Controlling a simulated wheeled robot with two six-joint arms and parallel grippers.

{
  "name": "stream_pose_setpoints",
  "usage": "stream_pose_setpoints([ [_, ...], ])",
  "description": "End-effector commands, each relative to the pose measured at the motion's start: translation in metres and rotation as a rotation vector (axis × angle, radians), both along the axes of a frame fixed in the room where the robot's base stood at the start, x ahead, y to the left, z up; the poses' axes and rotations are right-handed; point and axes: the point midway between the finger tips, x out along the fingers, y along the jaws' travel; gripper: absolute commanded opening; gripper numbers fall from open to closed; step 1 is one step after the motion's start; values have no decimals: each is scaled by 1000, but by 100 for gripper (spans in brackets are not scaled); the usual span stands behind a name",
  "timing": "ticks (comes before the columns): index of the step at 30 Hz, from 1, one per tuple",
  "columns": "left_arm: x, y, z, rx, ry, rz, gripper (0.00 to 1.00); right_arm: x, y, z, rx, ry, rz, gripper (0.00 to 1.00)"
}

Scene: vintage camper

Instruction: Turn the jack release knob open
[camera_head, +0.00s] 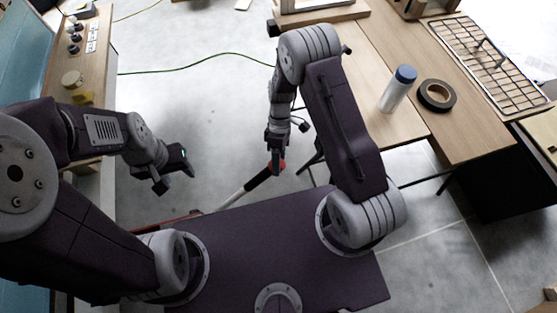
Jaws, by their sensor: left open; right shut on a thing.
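The bar has a black grip (259,178) and a white shaft (232,197) running down to the left. My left gripper (174,178) is open and empty above the floor, left of the bar. A red piece (166,222) shows low on the left, partly hidden by my body; I cannot tell whether it is the jack. No release knob can be made out.
A wooden table (375,58) at right bears a blue-capped bottle (398,90), black tape roll (436,96) and wire rack (490,62). A counter (62,72) with knobs stands left. A green cable (190,66) crosses the floor. Floor between is mostly clear.

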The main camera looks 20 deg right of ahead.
Motion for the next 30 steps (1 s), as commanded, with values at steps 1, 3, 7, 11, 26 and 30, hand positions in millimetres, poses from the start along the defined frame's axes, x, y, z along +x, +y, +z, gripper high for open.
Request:
stream_pose_setpoints([
  [1, 0, 0, 1, 0, 0, 0, 50, 0, -1, 0, 0, 26, -29, 6],
  [3, 0, 0, 1, 0, 0, 0, 50, 0, -1, 0, -1, 62, -74, 6],
  [7, 0, 0, 1, 0, 0, 0, 50, 0, -1, -1, -3, 125, -147, 6],
  [11, 0, 0, -1, 0, 0, 0, 50, 0, -1, -1, -5, 175, -207, 6],
  [26, 0, 0, -3, 0, 0, 0, 50, 0, -1, 0, -8, 257, -308, 6],
  [30, 0, 0, -3, 0, 0, 0, 50, 0, -1, 0, -8, 259, -310, 6],
])
